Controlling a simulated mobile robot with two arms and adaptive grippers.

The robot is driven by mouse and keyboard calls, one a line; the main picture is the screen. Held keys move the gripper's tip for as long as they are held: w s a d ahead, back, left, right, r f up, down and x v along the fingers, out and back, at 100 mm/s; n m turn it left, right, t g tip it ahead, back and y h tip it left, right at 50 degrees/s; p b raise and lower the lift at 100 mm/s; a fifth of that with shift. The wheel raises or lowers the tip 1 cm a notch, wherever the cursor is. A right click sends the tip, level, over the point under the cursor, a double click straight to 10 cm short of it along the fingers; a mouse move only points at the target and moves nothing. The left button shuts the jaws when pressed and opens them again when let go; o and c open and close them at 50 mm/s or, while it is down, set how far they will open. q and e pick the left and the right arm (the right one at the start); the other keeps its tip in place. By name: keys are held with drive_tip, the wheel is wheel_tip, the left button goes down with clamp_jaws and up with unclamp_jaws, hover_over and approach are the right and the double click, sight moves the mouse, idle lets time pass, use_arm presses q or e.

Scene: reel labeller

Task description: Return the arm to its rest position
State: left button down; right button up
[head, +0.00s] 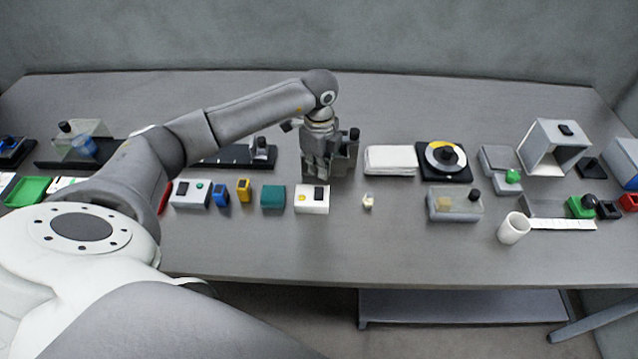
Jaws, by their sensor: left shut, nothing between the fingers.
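My left arm comes in from the left and reaches over the grey table (420,262). My left gripper (318,178) points down near the middle of the table, with its fingers shut and nothing between them. It is in front of or beside a grey block-like device (345,160) with a black knob; whether they touch cannot be told. Just below the gripper in the picture is a white box (312,201) with a yellow button and a black part. My right gripper is not in view.
A teal block (273,196) and a yellow item (244,189) stand left of the gripper. To the right are a white stack (390,160), a round dial device (444,158), a clear-lidded box (453,205) and a white cup (513,228). The table's front strip is mostly clear.

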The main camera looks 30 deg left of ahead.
use_arm(q)
drive_tip(key=shift+r, duration=0.3)
